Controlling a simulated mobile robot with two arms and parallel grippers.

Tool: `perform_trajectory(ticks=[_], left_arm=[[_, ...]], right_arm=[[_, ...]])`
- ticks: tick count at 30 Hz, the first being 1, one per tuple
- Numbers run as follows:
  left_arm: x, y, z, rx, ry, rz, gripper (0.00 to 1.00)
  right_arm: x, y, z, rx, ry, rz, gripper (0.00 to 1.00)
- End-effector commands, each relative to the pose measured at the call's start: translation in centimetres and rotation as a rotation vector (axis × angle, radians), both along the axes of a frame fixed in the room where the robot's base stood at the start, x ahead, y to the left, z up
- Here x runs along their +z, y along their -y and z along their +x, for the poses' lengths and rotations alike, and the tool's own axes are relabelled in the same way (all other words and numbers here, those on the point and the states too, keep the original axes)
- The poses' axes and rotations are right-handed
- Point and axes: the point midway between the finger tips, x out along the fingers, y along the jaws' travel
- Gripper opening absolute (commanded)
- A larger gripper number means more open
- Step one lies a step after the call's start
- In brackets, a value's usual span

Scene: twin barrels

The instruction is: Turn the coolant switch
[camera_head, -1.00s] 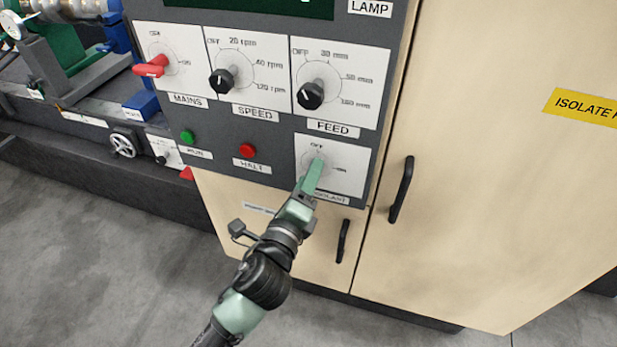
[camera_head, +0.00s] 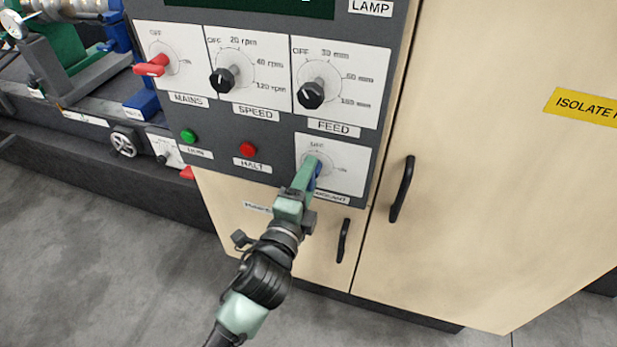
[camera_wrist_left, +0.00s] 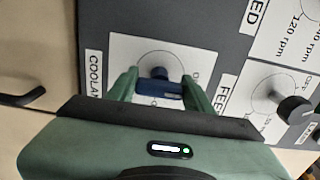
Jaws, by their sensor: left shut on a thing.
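The coolant switch is a blue knob with a short bar handle on a white square plate (camera_head: 352,158) at the panel's lower right, marked OFF at the top. Its blue handle (camera_head: 318,171) shows beside my fingers in the head view. In the left wrist view the handle (camera_wrist_left: 160,88) lies crosswise between my two green fingers. My left gripper (camera_head: 311,170) is shut on it, and it also shows in the left wrist view (camera_wrist_left: 160,92). The gripper body hides the lower side of the plate there. My right gripper is not in view.
Above are the FEED knob (camera_head: 311,94), SPEED knob (camera_head: 223,80) and red MAINS switch (camera_head: 152,66). The green button (camera_head: 188,135) and red HALT button (camera_head: 247,149) are left of the plate. A cabinet handle (camera_head: 402,189) stands out on the right.

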Motion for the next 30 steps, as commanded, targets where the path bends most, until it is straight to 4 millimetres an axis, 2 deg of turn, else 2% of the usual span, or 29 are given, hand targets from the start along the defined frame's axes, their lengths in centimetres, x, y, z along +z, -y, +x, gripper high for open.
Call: perform_trajectory(ticks=[8, 9, 10, 11, 22, 30], left_arm=[[-0.1, 0.0, 0.0, 0.0, -0.004, -0.005, 0.1], [-0.1, 0.0, 0.0, 0.0, -0.005, -0.005, 0.62], [-0.1, 0.0, 0.0, 0.0, -0.003, -0.004, 0.7], [-0.1, 0.0, 0.0, 0.0, -0.003, -0.004, 0.73], [-0.2, -0.1, -0.5, 0.0, -0.003, -0.002, 0.73], [-0.5, -1.5, -4.7, -0.001, -0.004, -0.001, 0.73]], right_arm=[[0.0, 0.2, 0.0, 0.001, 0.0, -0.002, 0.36], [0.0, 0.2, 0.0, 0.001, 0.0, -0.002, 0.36], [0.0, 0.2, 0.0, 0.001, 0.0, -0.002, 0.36], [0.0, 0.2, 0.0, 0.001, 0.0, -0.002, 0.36], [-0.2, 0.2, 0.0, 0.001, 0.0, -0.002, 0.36], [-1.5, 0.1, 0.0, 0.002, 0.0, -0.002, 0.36]])
